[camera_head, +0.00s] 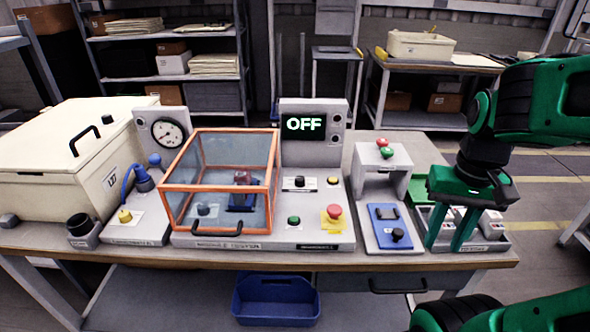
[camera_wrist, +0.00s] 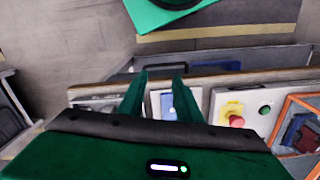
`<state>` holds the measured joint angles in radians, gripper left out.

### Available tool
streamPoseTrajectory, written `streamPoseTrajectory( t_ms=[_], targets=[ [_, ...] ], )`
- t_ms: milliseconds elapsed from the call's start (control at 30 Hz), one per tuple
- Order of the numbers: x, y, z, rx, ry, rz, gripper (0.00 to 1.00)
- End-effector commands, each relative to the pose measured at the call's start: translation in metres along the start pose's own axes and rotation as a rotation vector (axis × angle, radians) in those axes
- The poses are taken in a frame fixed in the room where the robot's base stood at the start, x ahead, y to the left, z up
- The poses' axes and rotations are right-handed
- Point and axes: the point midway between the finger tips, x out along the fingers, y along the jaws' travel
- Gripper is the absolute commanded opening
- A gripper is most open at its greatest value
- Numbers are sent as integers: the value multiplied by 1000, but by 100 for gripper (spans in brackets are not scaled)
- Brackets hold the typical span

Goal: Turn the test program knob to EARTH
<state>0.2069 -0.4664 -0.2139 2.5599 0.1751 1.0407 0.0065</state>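Another dark knob (camera_head: 204,209) shows behind the clear cover. A third black knob (camera_head: 397,234) is on a blue panel at the right. I cannot tell by label which is the test program knob. My gripper (camera_head: 450,240) is open and empty, fingers down, over the right end of the table. Its spread fingers show in the wrist view (camera_wrist: 157,85).
A red emergency button (camera_head: 334,211) and a green button (camera_head: 294,221) are on the tester's front. A grey stand (camera_head: 383,175) with red and green buttons rises between my gripper and the tester.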

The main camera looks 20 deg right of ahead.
Motion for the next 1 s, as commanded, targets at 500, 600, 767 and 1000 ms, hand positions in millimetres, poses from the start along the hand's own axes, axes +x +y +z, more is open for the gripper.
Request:
streamPoseTrajectory(
  t_ms=[500,600,767,1000],
  targets=[
    [-21,-12,-24,-167,10,-2,44],
    [-34,-36,-57,-350,7,3,44],
    [-52,-90,-116,-698,1,8,44],
    [-58,-190,-188,-1230,-12,9,44]
  ],
)
